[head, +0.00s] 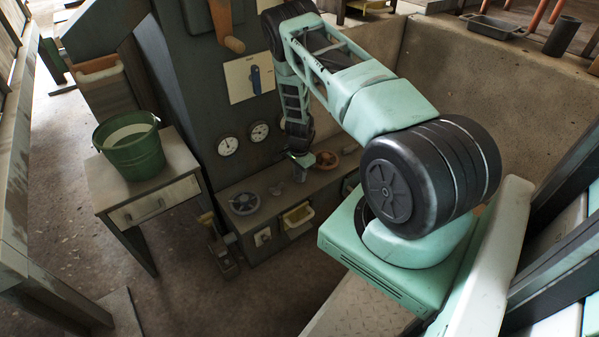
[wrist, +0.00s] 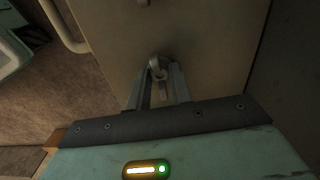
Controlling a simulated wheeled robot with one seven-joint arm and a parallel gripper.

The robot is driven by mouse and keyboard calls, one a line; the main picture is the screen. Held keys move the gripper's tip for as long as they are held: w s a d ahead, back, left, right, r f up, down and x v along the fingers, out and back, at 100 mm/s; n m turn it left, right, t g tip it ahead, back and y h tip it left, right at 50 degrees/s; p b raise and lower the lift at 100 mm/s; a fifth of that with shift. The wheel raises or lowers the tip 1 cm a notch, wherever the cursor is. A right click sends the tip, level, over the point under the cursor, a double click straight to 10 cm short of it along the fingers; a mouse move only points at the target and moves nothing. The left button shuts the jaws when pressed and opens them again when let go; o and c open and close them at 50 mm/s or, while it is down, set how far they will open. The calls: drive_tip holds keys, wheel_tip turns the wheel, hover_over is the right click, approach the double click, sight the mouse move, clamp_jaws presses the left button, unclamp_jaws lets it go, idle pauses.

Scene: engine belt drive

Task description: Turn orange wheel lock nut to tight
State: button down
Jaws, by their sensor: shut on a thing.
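The orange wheel (head: 326,160) sits on the dark bench-like ledge of the machine in the head view. My gripper (head: 300,172) reaches down just left of it. In the wrist view my gripper (wrist: 158,88) is shut on a small grey metal piece with a rounded, ring-like end (wrist: 157,66). It looks like the lock nut, but its full shape is hidden between the fingers. Whether the nut is tight cannot be told from these frames.
A grey spoked wheel (head: 243,203) lies further left on the ledge, with a yellow bin (head: 298,215) on its front. Gauges (head: 228,146) and a blue-handled switch panel (head: 252,79) are on the machine above. A green bucket (head: 130,150) stands on a side table (head: 178,155).

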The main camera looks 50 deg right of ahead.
drive_tip(key=shift+m, duration=0.3)
drive_tip(key=c, duration=1.3)
unclamp_jaws()
drive_tip(key=shift+o, duration=0.2)
wheel_tip(320, 180, up, 17)
drive_tip(key=p, duration=0.5)
drive_tip(key=shift+r, duration=0.2)
